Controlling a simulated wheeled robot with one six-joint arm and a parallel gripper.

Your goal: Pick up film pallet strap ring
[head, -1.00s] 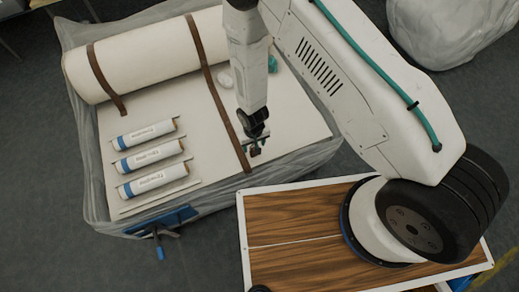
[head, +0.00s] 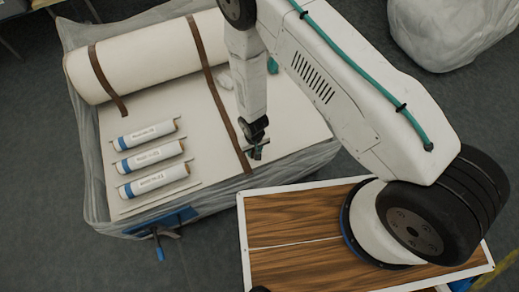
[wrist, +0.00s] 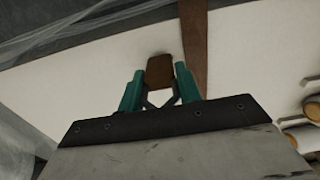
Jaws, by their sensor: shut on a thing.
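The film-wrapped pallet (head: 215,170) has a pale padded top with brown straps across it. My gripper (head: 257,153) is low over its front right part, just right of the long brown strap (head: 228,118). In the wrist view my gripper (wrist: 160,88) has its teal fingers closed on either side of a small brown piece (wrist: 159,70), which I take as the strap ring. It sits between the fingertips, close beside the strap (wrist: 195,45). Its ring shape does not show, and I cannot tell whether it touches the surface.
A large cream roll (head: 150,55) lies across the back of the pallet. Several labelled small rolls (head: 150,157) lie at the left. A blue clamp (head: 172,218) sits on the front edge. A white wrapped bundle (head: 450,30) stands at back right.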

